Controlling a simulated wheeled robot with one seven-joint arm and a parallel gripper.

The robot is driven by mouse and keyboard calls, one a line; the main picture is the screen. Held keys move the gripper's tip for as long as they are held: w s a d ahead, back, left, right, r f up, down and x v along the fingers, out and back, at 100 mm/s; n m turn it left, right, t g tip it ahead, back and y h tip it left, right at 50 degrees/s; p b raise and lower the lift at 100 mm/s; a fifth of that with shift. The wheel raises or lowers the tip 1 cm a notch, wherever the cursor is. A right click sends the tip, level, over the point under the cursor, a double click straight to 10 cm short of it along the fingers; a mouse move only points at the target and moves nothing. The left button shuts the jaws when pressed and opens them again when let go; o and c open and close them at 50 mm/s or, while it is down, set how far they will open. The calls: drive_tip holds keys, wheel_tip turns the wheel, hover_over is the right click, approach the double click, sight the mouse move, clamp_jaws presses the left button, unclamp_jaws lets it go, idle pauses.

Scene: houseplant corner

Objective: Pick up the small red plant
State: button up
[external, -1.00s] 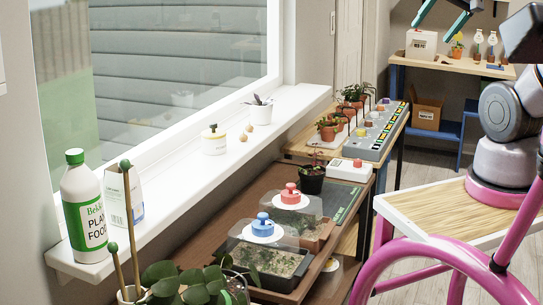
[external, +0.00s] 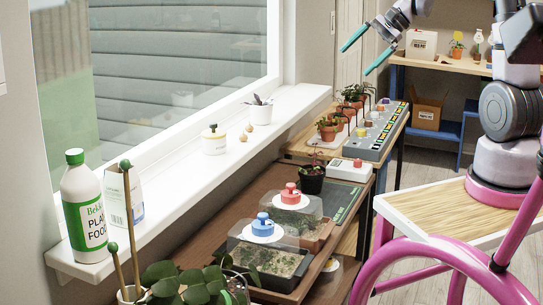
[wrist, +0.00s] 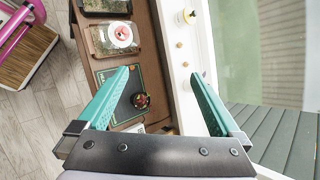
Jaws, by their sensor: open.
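In the wrist view the potted plant (wrist: 141,100) is seen from above, left of centre, close to the left finger. My gripper (external: 355,61) is open and empty, high above the bench and behind the plant in the external view. Its two teal fingers (wrist: 160,73) are spread wide in the wrist view, well above the pot. The pot's base is partly hidden.
Several terracotta-potted plants (external: 328,132) stand by a grey strip of controls (external: 378,135). Two clear-lidded trays (external: 268,258) stand on the near bench.

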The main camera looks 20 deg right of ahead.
drive_tip(key=w+f+m+y, duration=0.2)
drive_tip(key=w+f+m, duration=0.2)
drive_tip(key=w+f, duration=0.5)
drive_tip(key=w+d+f+m+t+y, duration=0.1)
drive_tip(key=w+d+f+m+t, duration=0.2)
drive_tip(key=f, duration=0.8)
drive_tip(key=w+f+m+t, duration=0.1)
drive_tip(key=w+f+m, duration=0.3)
drive_tip(key=f, duration=0.6)
drive_tip(key=m+t, duration=0.2)
drive_tip(key=m, duration=0.2)
approach(311, 181)
drive_tip(key=w+d, duration=0.1)
drive_tip(key=w+d+f, duration=0.1)
drive_tip(key=w, duration=0.1)
drive_tip(key=shift+d+h, duration=0.1)
drive_tip(key=shift+h, duration=0.3)
drive_tip(key=shift+w+f, duration=0.1)
drive_tip(key=shift+f, duration=0.25)
drive_tip(key=x, duration=1)
drive_tip(key=shift+w+a, duration=0.1)
drive_tip(key=shift+a, duration=0.15)
drive_tip(key=shift+r, duration=0.15)
drive_tip(key=c, duration=1.2)
